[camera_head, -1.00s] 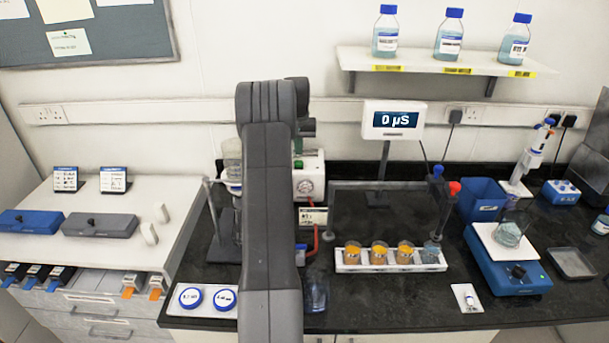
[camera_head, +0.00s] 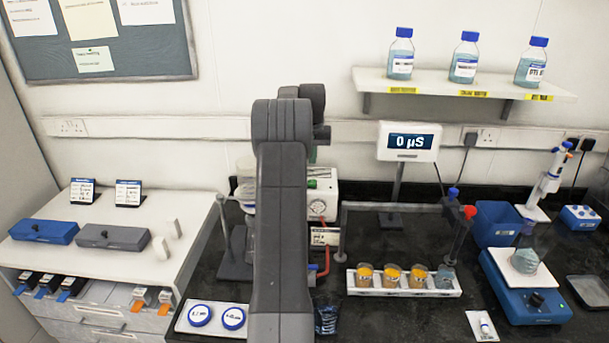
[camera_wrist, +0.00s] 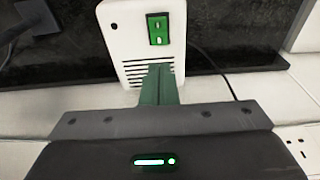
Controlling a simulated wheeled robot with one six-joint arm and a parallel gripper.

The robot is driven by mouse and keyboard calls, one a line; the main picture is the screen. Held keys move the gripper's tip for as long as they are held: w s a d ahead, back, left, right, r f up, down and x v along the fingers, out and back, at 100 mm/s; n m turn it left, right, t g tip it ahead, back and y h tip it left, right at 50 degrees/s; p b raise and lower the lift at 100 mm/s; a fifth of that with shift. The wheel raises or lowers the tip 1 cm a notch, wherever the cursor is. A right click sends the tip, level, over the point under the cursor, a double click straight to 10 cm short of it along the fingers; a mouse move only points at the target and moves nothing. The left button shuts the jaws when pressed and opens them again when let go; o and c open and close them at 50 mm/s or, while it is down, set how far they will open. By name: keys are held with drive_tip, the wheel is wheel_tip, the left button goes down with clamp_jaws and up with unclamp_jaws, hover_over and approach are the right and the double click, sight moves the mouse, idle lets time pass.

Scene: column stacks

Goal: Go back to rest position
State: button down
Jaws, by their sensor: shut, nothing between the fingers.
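My gripper (camera_wrist: 159,72) shows in the wrist view as greenish fingers held together, with nothing between them. They point at a white box (camera_wrist: 122,32) with a green switch and dark vent slots. I cannot tell whether they touch it. In the head view my folded arm stands upright left of centre, and my gripper is hidden behind it.
A rack of several amber cups (camera_head: 360,290), a readout stand (camera_head: 408,141) and a blue balance (camera_head: 525,300) stand right of my arm. A white machine (camera_head: 322,205) is partly hidden behind it. Drawers (camera_head: 100,325) are at left. A bottle shelf (camera_head: 465,87) hangs above.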

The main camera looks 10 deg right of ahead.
wheel_tip(320, 180, down, 6)
drive_tip(key=shift+r+b, duration=0.25)
drive_tip(key=shift+b, duration=0.2)
drive_tip(key=shift+f+b, duration=0.6)
drive_tip(key=shift+f, duration=0.05)
drive_tip(key=shift+r, duration=0.1)
